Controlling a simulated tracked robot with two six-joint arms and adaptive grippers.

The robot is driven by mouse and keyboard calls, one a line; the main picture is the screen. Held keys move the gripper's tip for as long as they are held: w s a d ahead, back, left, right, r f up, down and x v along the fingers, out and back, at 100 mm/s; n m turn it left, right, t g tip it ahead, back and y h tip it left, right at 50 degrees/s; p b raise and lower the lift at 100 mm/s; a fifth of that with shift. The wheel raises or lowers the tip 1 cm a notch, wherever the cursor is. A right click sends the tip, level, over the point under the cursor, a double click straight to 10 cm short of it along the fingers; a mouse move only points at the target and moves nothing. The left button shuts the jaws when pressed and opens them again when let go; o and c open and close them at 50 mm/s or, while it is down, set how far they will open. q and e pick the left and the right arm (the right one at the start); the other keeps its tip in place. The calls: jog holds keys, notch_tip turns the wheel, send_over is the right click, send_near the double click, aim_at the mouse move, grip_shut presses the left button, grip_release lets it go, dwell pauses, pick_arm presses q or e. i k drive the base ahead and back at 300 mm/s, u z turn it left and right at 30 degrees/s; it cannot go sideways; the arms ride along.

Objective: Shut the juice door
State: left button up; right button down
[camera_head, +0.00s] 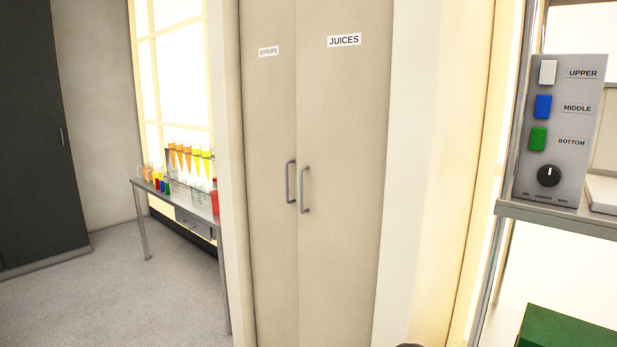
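The juice door (343,120) is the tall beige right-hand door of a cabinet, with a JUICES label near its top. It looks shut or nearly shut beside the syrups door (268,120), with no clear gap between them. The juice door's grey handle (304,190) is upright at its left edge, close to the other door's handle (290,182). The tops and bottoms of both doors are cut off. Neither of my grippers can be made out. A small dark sliver shows at the bottom edge, too little to identify.
A metal table (142,195) with a rack of coloured tubes and small bottles stands at the left by a window. A control box (560,130) with white, blue and green buttons sits on a shelf (560,217) at the right. A green box (570,330) is below. Open floor lies left.

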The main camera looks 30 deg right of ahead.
aim_at(344, 48)
jog(key=u, duration=0.05)
jog(key=i, duration=1)
jog(key=z, duration=0.05)
